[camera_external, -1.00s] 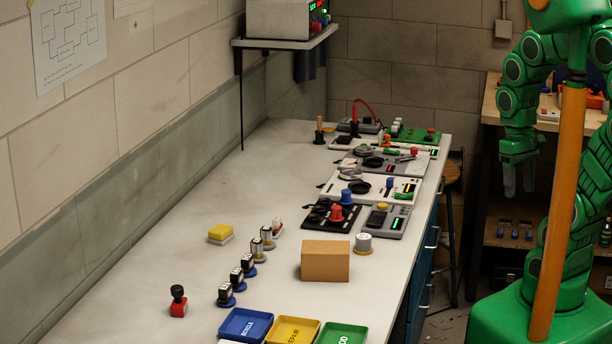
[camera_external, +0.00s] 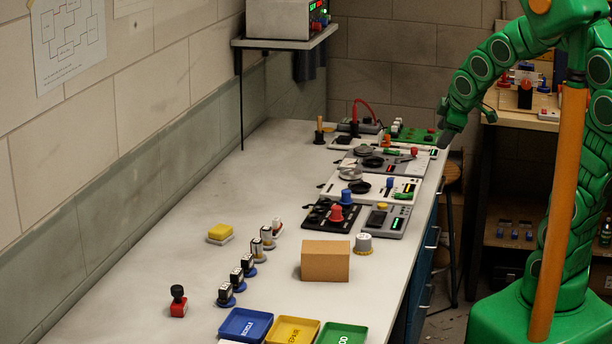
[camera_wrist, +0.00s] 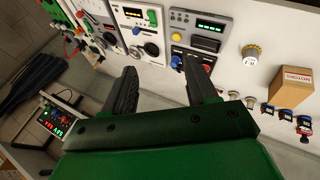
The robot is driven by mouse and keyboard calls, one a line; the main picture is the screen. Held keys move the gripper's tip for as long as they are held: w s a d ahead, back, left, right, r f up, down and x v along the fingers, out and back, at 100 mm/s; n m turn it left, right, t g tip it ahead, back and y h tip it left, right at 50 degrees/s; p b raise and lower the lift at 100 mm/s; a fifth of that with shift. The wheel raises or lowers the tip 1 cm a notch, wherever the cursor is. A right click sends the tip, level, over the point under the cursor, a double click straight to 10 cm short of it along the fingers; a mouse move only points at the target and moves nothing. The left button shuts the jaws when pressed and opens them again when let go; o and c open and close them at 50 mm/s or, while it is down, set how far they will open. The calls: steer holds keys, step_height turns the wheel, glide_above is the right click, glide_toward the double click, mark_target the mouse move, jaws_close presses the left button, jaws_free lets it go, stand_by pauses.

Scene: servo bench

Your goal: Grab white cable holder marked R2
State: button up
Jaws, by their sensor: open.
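A row of several small holders stands on the bench left of the cardboard box. The far ones (camera_external: 267,237) look white and silver; the near ones (camera_external: 238,276) are dark with pale labels and blue bases. Their markings are too small to read, so I cannot tell which is R2. In the wrist view, silver holders (camera_wrist: 250,101) and blue-based ones (camera_wrist: 285,114) show at the right. My gripper (camera_external: 446,137) is over the bench's right edge, by the far panels, well away from the row. In the wrist view my gripper (camera_wrist: 160,72) is open, with nothing between its fingers.
The cardboard box (camera_external: 325,262) and a grey knob (camera_external: 364,244) stand right of the row. Control panels (camera_external: 372,190) with knobs fill the far right. A blue tray (camera_external: 246,325), yellow tray (camera_external: 292,331) and red stamp (camera_external: 178,302) are nearer. The bench's left side is mostly clear.

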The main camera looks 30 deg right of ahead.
mark_target(273, 221)
steer(key=w+a+r+n+t+y, duration=0.1)
steer(key=w+a+r+n+t, duration=0.2)
steer(key=w+a+n, duration=0.35)
steer(key=w+a+f+n+t+y, duration=0.1)
steer(key=w+a+f+n, duration=0.25)
steer(key=w+n, duration=0.2)
steer(key=w+a+f+n+t+y, duration=0.1)
steer(key=w+a+f+n, duration=0.2)
steer(key=w+f+n, duration=0.3)
steer(key=a+f+n+y, duration=0.2)
steer(key=a+f+n, duration=0.3)
steer(key=a, duration=0.1)
steer(key=a+f+n+g+y, duration=0.1)
steer(key=a+f+n+y, duration=0.1)
steer(key=a+f+n, duration=0.3)
steer(key=a+f+n+g+y, duration=0.1)
steer(key=a+f+n+y, duration=0.2)
steer(key=a+f+n, duration=0.3)
steer(key=shift+s+a, duration=0.2)
steer(key=shift+a, duration=0.5)
steer(key=shift+s+a, duration=0.15)
steer(key=shift+a, duration=0.5)
steer(key=shift+x, duration=1.15)
steer(key=shift+w+a+f, duration=0.35)
steer(key=shift+w+a, duration=0.05)
steer(key=shift+w, duration=0.1)
steer(key=shift+x, duration=2)
